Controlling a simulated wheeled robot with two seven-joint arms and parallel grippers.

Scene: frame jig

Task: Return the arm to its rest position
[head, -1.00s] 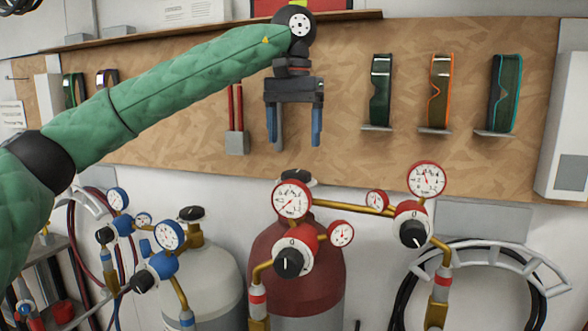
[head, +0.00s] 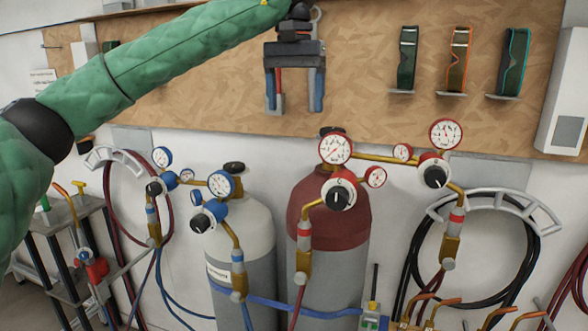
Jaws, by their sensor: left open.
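My left arm, in a green quilted sleeve, comes in from the left and reaches across the upper part of the head view. My left gripper (head: 294,104) points down in front of the wooden board (head: 220,95). Its two blue-tipped fingers are apart, with nothing held between them. A red-handled tool on the board shows partly behind the fingers. My right gripper is not in view.
Below stand a white-grey cylinder (head: 253,235) with blue gauges and a red-topped cylinder (head: 345,215) with red gauges. A hose rack (head: 510,204) is at right, a metal cart (head: 60,222) at left.

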